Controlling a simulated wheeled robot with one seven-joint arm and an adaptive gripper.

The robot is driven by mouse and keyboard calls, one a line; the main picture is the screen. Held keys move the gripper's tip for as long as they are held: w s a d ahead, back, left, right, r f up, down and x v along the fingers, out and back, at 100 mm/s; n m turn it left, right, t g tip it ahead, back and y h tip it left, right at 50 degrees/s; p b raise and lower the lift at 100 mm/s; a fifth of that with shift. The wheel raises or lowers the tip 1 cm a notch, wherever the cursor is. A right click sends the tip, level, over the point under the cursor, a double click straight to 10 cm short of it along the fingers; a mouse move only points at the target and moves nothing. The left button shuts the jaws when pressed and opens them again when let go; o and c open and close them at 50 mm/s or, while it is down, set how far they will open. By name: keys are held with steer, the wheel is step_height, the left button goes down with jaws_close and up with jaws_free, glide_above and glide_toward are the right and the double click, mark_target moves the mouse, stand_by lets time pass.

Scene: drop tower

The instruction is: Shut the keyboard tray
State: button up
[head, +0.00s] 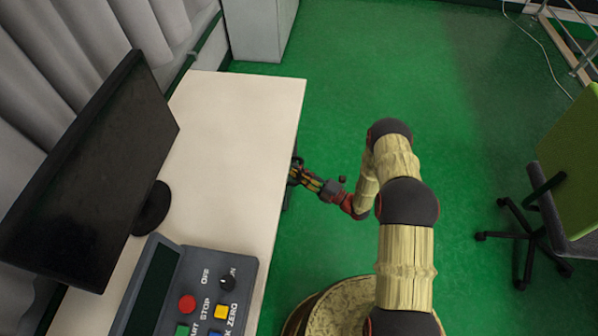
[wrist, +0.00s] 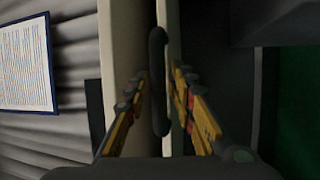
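The keyboard tray is mostly hidden under the desk top (head: 240,150) in the head view, and I cannot tell how far out it stands. In the wrist view a dark bar handle (wrist: 158,85) runs upright in the picture, in front of a pale panel edge (wrist: 175,40) that may be the tray's front. My gripper (head: 294,172) is at the desk's right edge, low beside it. In the wrist view my gripper (wrist: 160,82) is open, with one yellow finger on each side of the handle. A gap shows between the fingers and the handle; contact is not clear.
A monitor (head: 90,170) and a control panel (head: 190,290) with buttons stand on the desk. A green chair (head: 570,180) is at the right. A pale cabinet (head: 258,25) stands behind the desk.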

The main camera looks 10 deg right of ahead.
steer(key=shift+o, duration=0.4)
steer(key=v, duration=1.2)
